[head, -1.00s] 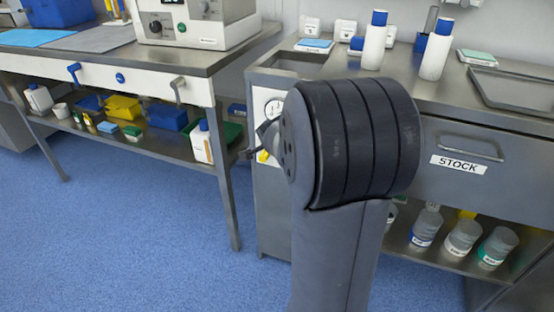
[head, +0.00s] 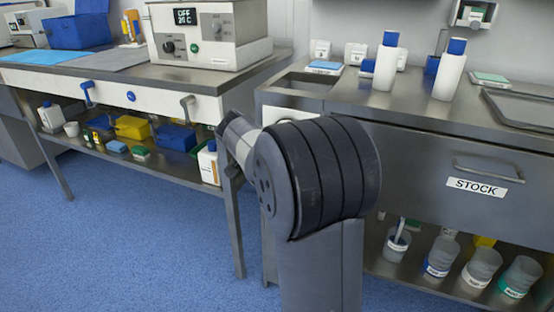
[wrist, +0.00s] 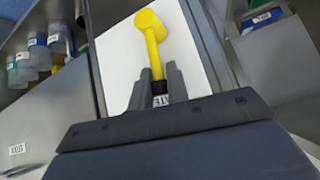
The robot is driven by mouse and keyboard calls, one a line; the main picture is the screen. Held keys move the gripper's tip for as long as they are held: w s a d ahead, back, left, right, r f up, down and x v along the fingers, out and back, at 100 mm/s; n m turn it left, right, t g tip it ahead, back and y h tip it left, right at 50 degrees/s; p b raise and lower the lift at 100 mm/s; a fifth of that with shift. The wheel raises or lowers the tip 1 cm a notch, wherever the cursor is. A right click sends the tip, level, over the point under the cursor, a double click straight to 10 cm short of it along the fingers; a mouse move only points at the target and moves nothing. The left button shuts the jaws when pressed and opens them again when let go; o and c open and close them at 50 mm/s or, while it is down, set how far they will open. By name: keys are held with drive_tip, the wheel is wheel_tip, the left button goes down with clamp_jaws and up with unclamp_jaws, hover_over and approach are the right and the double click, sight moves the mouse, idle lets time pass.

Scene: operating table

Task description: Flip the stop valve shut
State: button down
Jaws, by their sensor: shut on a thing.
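The stop valve shows in the wrist view as a yellow lever (wrist: 153,52) with a rounded yellow hub at its far end, on a white panel (wrist: 118,60). My gripper (wrist: 159,83) has its two grey fingers on either side of the lever's near end and is shut on it. A dark piece with white lettering shows between the fingers. The lever runs almost straight away from my gripper, tilted slightly left in the picture. In the head view my own arm hides the gripper and the valve.
A steel cabinet with a STOCK drawer (head: 479,175) stands at right, with several bottles on its lower shelf. At left, a steel table carries a heater-like device (head: 209,36); a blue lever (head: 87,91) and a grey lever (head: 188,108) stick out from its front. Blue floor is clear.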

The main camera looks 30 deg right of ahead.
drive_tip(key=shift+w+a+f+g, duration=0.1)
drive_tip(key=shift+w+a+g, duration=0.1)
drive_tip(key=shift+g, duration=0.1)
idle(0.4)
drive_tip(key=c, duration=1.4)
unclamp_jaws()
drive_tip(key=shift+o, duration=0.2)
drive_tip(key=p+v, duration=0.3)
drive_tip(key=v, duration=0.8)
drive_tip(key=shift+w+a+f, duration=0.1)
drive_tip(key=shift+f, duration=0.1)
